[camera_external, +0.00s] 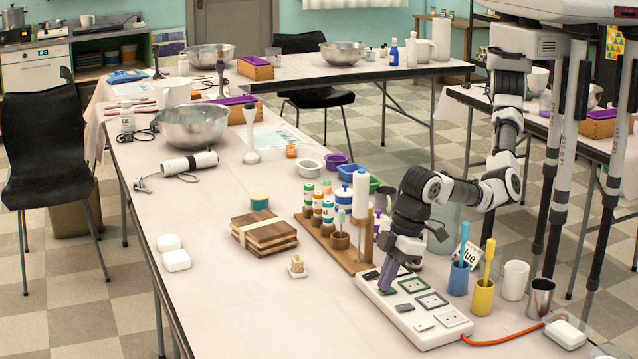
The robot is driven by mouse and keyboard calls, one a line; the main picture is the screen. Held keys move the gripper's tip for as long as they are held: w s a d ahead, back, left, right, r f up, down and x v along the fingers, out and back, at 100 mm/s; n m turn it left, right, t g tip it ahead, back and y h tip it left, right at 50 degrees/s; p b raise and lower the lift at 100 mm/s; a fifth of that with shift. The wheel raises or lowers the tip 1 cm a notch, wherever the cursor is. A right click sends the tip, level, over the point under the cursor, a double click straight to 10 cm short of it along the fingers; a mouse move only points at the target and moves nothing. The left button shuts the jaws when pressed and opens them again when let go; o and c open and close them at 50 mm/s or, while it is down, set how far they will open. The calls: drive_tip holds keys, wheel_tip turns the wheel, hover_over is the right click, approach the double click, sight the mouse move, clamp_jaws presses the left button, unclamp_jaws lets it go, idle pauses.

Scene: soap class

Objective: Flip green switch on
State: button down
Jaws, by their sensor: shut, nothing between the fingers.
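A white switch strip (402,323) lies on the near table with an orange cable at its right end. It bears small rocker switches along the front and square sockets behind them, one socket (412,285) framed in green. The green switch (389,291) is in the front row, mostly covered by my gripper; I cannot tell which way it is tilted. My gripper (386,284) points down, its fingers shut and empty, with the tips at or just above the green switch. Whether they touch it is unclear.
A wooden rack with bottles (332,236) stands close behind the strip. Stacked wooden boards (264,232) lie left. The table's front left is mostly clear.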

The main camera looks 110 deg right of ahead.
drive_tip(key=shift+w+f, duration=0.15)
drive_tip(key=shift+f, duration=0.05)
idle(0.3)
drive_tip(key=shift+s+p, duration=0.8)
drive_tip(key=shift+s, duration=0.1)
drive_tip(key=shift+r, duration=0.1)
